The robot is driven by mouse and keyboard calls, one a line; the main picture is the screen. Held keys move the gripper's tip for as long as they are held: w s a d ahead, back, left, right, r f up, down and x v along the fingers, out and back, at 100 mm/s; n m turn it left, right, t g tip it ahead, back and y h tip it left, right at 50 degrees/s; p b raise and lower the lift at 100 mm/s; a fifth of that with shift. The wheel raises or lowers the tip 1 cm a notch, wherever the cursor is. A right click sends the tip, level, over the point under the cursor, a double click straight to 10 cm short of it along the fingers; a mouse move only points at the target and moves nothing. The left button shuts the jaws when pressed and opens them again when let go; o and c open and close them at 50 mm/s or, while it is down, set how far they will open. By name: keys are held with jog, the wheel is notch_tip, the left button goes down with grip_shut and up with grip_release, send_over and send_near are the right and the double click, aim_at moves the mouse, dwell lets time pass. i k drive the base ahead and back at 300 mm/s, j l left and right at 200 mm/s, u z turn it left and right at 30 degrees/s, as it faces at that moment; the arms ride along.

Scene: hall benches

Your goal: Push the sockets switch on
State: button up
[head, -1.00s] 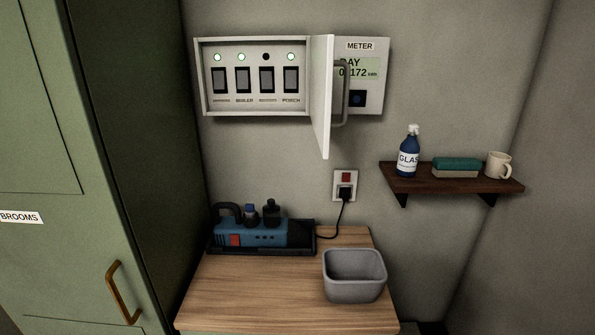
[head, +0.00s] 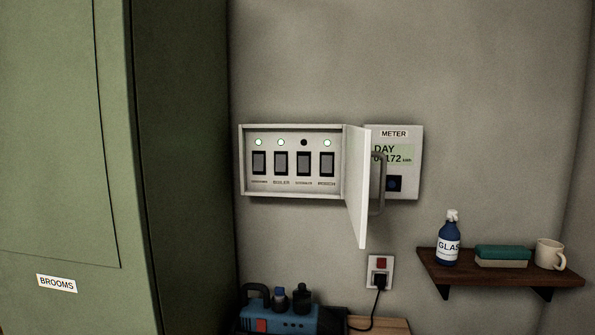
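A white switch box (head: 291,196) hangs on the wall with its door (head: 355,190) swung open to the right. Inside is a row of several dark rocker switches with small labels below, most too small to read; the second reads like "BOILER". The third switch (head: 304,163) has a dark lamp (head: 304,142) above it. The lamps over the others, such as the first lamp (head: 258,142), glow green. I cannot read for sure which label says sockets. My gripper is not in view.
The open door partly covers a meter (head: 409,180) reading "DAY". Below are a wall socket (head: 380,262) with a black plug and a blue tool case (head: 290,318) on a wooden top. A shelf (head: 470,272) at right holds a bottle, sponge and mug. A green cabinet (head: 180,160) stands left.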

aim_at(303, 161)
jog(key=i+j, duration=0.15)
jog(key=j, duration=0.15)
jog(key=i+j+z, duration=0.1)
jog(key=j, duration=0.25)
jog(key=i+j, duration=0.35)
jog(key=j, duration=0.3)
jog(key=i+j+z, duration=0.1)
jog(key=j, duration=0.25)
jog(key=i+l, duration=0.05)
